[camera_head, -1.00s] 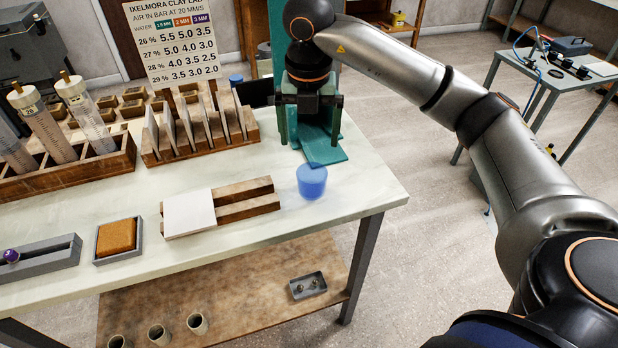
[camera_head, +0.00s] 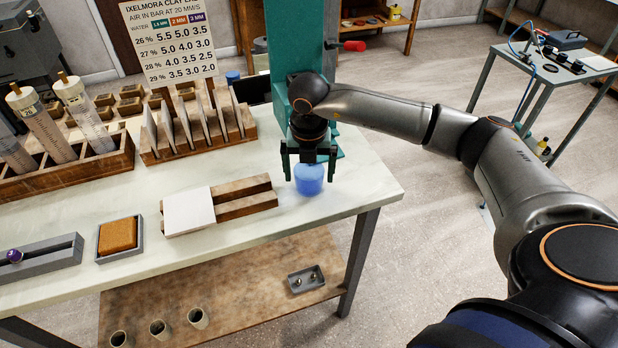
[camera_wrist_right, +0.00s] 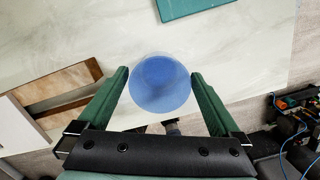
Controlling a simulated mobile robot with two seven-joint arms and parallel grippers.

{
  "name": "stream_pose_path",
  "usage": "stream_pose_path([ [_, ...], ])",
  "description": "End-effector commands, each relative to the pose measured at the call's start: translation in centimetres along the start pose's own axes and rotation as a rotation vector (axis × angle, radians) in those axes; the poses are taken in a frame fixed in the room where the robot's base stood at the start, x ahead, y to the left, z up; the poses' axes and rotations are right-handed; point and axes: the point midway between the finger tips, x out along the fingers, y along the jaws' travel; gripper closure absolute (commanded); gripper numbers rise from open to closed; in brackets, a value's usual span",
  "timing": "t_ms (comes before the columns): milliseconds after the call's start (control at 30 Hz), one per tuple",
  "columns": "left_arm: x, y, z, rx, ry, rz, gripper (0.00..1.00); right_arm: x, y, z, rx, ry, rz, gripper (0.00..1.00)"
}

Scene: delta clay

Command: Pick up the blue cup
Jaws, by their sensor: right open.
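The blue cup (camera_head: 309,181) stands on the pale tabletop near its right front corner. In the right wrist view the cup (camera_wrist_right: 160,84) appears as a round blue shape between the green fingers. My right gripper (camera_head: 309,177) is open, with its fingers pointing down just above or around the top of the cup. My left gripper is not in view.
A wooden rack (camera_head: 247,208) with a white tile (camera_head: 187,211) lies left of the cup. A green machine (camera_head: 297,48) stands behind my right gripper. A slotted wooden rack (camera_head: 195,143) holds several plates. The table's right edge is close to the cup.

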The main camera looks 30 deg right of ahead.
Motion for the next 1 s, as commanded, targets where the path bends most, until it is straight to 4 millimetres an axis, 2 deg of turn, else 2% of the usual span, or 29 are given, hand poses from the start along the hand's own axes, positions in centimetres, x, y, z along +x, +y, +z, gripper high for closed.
stream_pose_path([
  [167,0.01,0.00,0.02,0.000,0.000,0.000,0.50,0.04,0.02,-0.01,0.000,0.000,0.000,0.00],
  [833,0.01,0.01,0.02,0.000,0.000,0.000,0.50,-0.01,0.03,-0.02,0.000,0.001,0.000,0.74],
  [1000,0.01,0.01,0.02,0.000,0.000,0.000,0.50,-0.02,0.03,-0.01,0.000,0.001,0.000,0.76],
])
